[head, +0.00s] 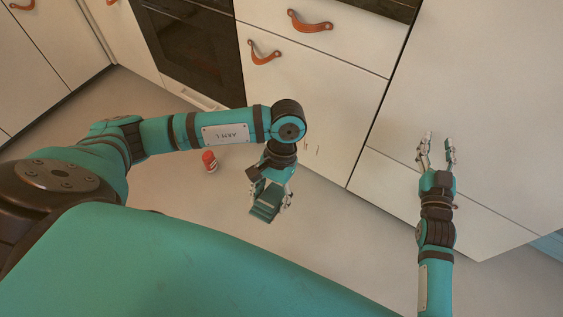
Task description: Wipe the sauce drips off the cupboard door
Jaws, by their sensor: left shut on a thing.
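The pale cupboard door (325,105) with a leather pull (263,53) is in the upper middle of the head view. A few thin reddish-brown sauce drips (317,149) show low on it, just right of my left arm's wrist. My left gripper (267,202) points down, apart from the drips and below them in the picture. It is shut on a dark teal pad (265,205), perhaps a sponge or folded cloth. My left arm may hide part of the door's lower area. My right gripper (438,148) is open and empty in front of the pale panel at the right.
A small bottle with a red cap (209,161) stands on the floor left of my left gripper. A drawer with a leather pull (309,22) is above the door. A dark oven (193,47) is at the upper left. The floor around is mostly clear.

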